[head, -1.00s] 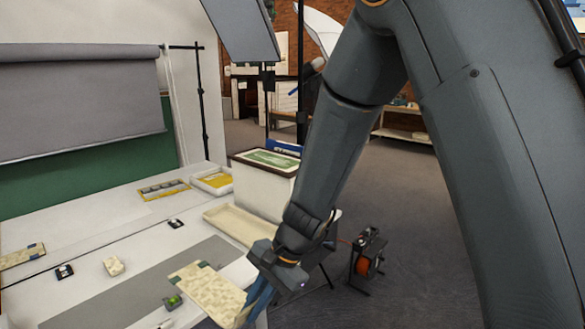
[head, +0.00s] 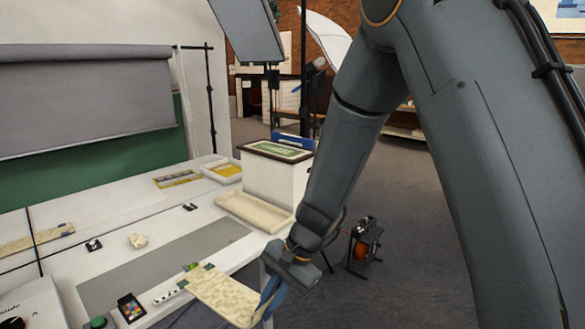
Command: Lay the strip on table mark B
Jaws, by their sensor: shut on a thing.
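The strip (head: 222,293) is a flat, mottled cream piece with a dark green patch at its far left end. My gripper (head: 267,297), with blue fingers, is shut on its right end and holds it out near the table's front edge. Whether the strip touches the table, I cannot tell. Small black-and-white marks lie on the white table (head: 125,213): one mark (head: 94,245) at the left, another mark (head: 190,207) farther back. Their letters are too small to read, so I cannot tell which is B.
A grey mat (head: 165,265) lies mid-table. Around it are a cream block (head: 138,240), another mottled strip (head: 38,239), a cream tray (head: 254,212) and a colour chart (head: 131,308). A white box (head: 270,178) stands behind. A reel (head: 363,245) stands on the floor at right.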

